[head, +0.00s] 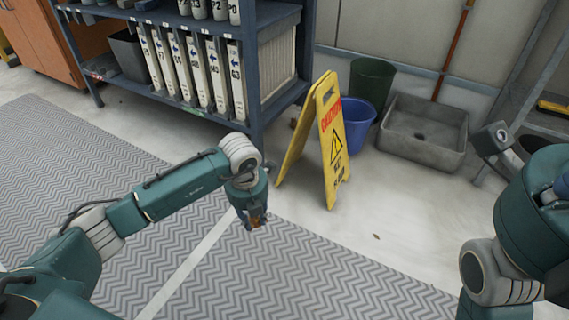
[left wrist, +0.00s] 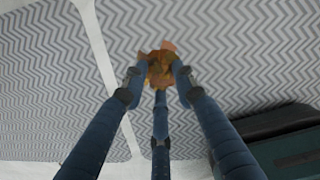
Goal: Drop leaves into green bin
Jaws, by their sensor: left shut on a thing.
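My left gripper (head: 254,221) is shut on a small clump of orange-brown leaves (left wrist: 157,66), held above the grey zigzag mat. The leaves also show as a small orange patch at the fingertips in the head view (head: 257,222). The dark green bin (head: 372,82) stands at the back against the wall, behind a blue bucket (head: 357,120). A small brown fleck that may be a leaf (head: 376,236) lies on the pale floor, right of the mat. My right arm shows at the right edge of the head view, but its gripper is out of view.
A yellow caution sign (head: 327,141) stands open in front of the bucket and bin. A grey floor sink (head: 422,131) sits right of the bin. A blue shelf (head: 257,85) with white binders stands at the back left.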

